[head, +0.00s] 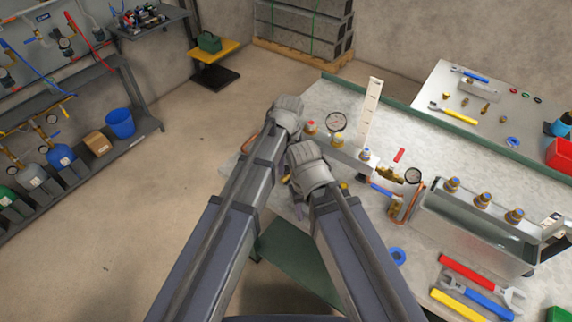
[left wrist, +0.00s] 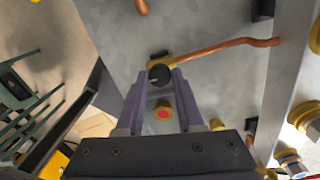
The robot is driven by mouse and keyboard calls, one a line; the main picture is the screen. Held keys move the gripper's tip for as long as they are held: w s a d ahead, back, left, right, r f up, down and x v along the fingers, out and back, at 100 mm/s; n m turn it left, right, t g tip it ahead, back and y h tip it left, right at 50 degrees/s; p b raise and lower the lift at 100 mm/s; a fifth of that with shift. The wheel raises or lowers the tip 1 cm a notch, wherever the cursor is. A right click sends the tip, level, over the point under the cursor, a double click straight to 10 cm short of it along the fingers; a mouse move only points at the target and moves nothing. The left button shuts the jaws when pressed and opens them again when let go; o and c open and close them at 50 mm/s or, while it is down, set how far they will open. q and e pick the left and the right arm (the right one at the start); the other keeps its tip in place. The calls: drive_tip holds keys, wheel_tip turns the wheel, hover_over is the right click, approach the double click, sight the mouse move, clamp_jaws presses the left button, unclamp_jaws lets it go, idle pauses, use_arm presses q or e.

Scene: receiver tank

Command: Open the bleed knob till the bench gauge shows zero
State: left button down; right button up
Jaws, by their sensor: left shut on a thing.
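A round black knob (left wrist: 160,75) on a brass fitting sits at the end of a copper pipe (left wrist: 225,48) in the left wrist view. My left gripper (left wrist: 159,80) has its two purple fingers on either side of this knob and is shut on it. In the head view my own arms hide the knob and the left fingertips.
A red-centred brass fitting (left wrist: 163,113) shows close between my left fingers. A pale upright scale (head: 371,108), brass valves (head: 390,173) and a metal tank (head: 470,235) crowd the bench to the right. Wrenches (head: 480,270) lie at the front right. Open floor is at the left.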

sight(287, 168)
idle(0.4)
use_arm(q)
drive_tip(key=c, duration=0.5)
unclamp_jaws()
drive_tip(key=shift+c, duration=0.2)
drive_tip(key=shift+r, duration=0.1)
wheel_tip(287, 168, up, 8)
drive_tip(key=p, duration=0.8)
drive_tip(key=shift+w+d, duration=0.1)
drive_tip(key=shift+d, duration=0.05)
drive_tip(key=shift+f, duration=0.2)
use_arm(e)
wheel_tip(287, 168, up, 8)
drive_tip(key=shift+f, duration=0.15)
